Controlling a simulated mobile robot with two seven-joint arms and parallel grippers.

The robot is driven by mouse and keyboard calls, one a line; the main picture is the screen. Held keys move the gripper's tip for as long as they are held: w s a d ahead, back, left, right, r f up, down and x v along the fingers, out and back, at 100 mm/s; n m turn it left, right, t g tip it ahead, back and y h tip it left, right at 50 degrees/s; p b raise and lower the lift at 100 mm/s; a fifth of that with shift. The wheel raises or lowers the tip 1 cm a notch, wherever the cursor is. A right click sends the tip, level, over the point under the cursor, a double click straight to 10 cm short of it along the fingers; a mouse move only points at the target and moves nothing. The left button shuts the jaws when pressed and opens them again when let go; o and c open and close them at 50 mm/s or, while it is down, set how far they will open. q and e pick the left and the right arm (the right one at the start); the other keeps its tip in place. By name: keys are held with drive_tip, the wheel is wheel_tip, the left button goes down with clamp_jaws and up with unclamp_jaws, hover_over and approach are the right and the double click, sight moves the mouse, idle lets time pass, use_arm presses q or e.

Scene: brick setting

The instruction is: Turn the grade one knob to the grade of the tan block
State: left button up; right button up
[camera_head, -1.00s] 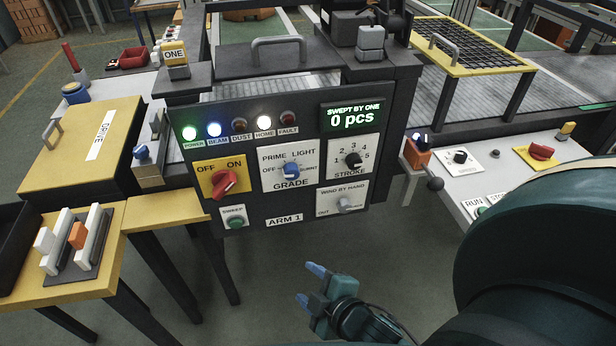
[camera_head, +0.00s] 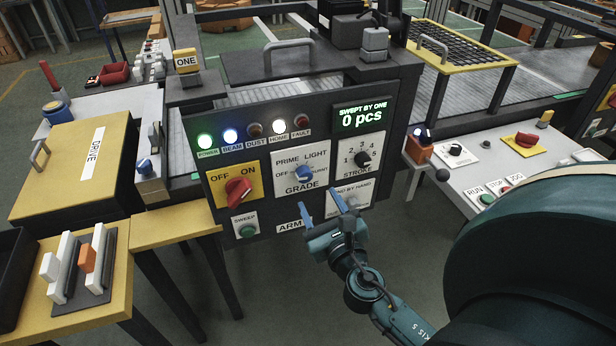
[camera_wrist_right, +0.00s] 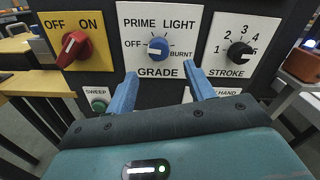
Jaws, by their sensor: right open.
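The blue grade knob (camera_head: 304,173) sits on the white plate marked PRIME, LIGHT, OFF, BURNT and GRADE on the dark panel labelled ARM 1. In the right wrist view the knob (camera_wrist_right: 158,48) is just beyond my fingertips; I cannot tell for sure which mark it points to. My right gripper (camera_head: 322,203) is open and empty, its blue fingers apart, below and slightly right of the knob; in the wrist view it (camera_wrist_right: 164,78) straddles the knob's line. An orange-brown block (camera_head: 87,259) stands in a rack between white blocks; no other block looks tan. My left gripper is out of view.
Beside the knob are the red OFF/ON switch (camera_head: 238,190), the black stroke knob (camera_head: 362,159) and the green sweep button (camera_head: 247,230). A side console (camera_head: 480,165) stands to the right. Open floor lies below the panel.

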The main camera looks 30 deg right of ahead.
sight(306, 180)
drive_tip(key=p+x, duration=0.1)
drive_tip(key=x, duration=0.6)
drive_tip(key=shift+w, duration=0.4)
drive_tip(key=shift+c, duration=0.2)
drive_tip(key=c, duration=0.9)
